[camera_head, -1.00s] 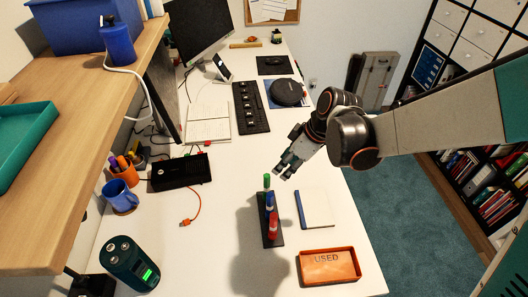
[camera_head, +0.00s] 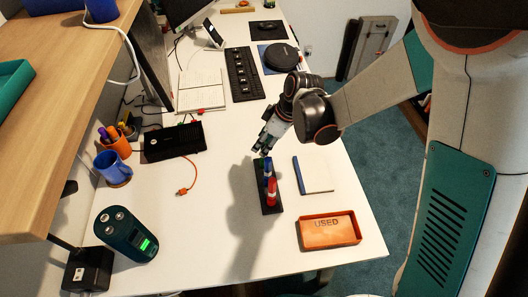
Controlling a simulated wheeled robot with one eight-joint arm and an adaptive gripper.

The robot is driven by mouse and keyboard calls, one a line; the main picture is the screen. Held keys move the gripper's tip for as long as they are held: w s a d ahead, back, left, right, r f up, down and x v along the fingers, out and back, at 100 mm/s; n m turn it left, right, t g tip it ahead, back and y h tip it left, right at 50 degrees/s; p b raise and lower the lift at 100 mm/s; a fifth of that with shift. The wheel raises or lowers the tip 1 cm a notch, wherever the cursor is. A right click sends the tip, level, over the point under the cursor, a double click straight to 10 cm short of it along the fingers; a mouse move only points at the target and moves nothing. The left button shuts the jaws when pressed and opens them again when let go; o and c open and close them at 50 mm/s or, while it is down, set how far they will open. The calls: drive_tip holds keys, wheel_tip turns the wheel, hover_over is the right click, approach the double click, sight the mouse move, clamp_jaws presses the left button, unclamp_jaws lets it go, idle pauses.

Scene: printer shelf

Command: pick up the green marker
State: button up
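A dark narrow marker stand (camera_head: 272,208) is on the white desk and holds upright markers in a row. The red marker (camera_head: 271,190) is nearest the camera and the blue marker (camera_head: 267,170) is behind it. The green marker (camera_head: 258,162) is at the far end; only a little green shows beneath my gripper, so most of it is hidden. My gripper (camera_head: 262,149) is just above and behind the far end of the stand, pointing down. Its two fingers look apart. I cannot tell whether they touch the green marker.
An orange tray marked USED (camera_head: 329,244) and a notepad with a blue edge (camera_head: 314,175) lie right of the stand. A black box (camera_head: 174,142), blue mug (camera_head: 113,169) and dark green cylindrical device (camera_head: 126,234) are left. A keyboard (camera_head: 244,75) is behind.

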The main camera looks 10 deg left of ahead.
drive_tip(key=b+x, duration=0.1)
drive_tip(key=x, duration=0.3)
drive_tip(key=shift+a+f+b, duration=0.15)
drive_tip(key=shift+a+b, duration=0.05)
drive_tip(key=shift+b, duration=0.2)
drive_tip(key=shift+s, duration=0.1)
drive_tip(key=c, duration=0.9)
wheel_tip(320, 180, up, 25)
drive_tip(key=p, duration=1)
drive_tip(key=shift+p, duration=0.35)
